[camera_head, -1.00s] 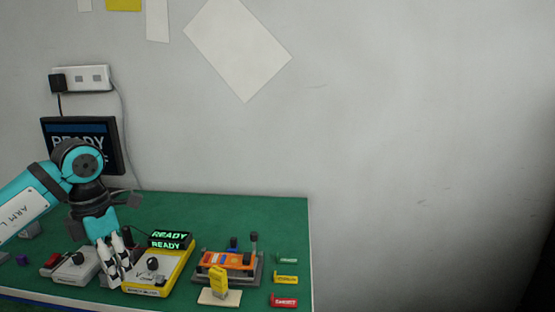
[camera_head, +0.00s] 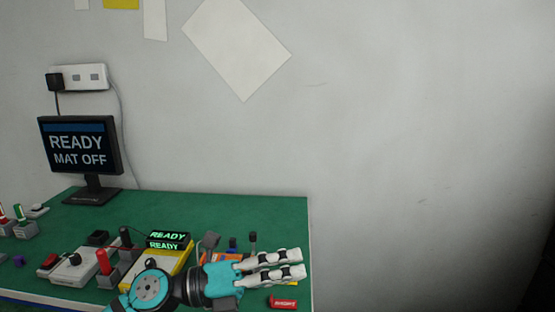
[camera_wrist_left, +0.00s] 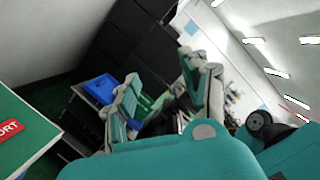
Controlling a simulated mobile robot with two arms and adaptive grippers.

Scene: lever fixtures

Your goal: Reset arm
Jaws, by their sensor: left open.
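My left gripper (camera_head: 272,268) is open and empty in the head view. Its white fingers point right, above the front right part of the green table, in front of the orange fixture (camera_head: 222,257), which it partly hides. My teal left arm covers part of the yellow box (camera_head: 170,262) with the READY display (camera_head: 167,240). In the left wrist view the left gripper (camera_wrist_left: 165,85) shows two spread fingers with nothing between them. My right gripper is in neither view.
The green table (camera_head: 220,208) ends at its right edge. A monitor (camera_head: 80,146) reading READY MAT OFF stands at the back left. Red (camera_head: 103,262) and black (camera_head: 126,238) levers stand left of the yellow box. A red tag (camera_head: 283,302) lies front right. Space beyond the table's right edge looks clear.

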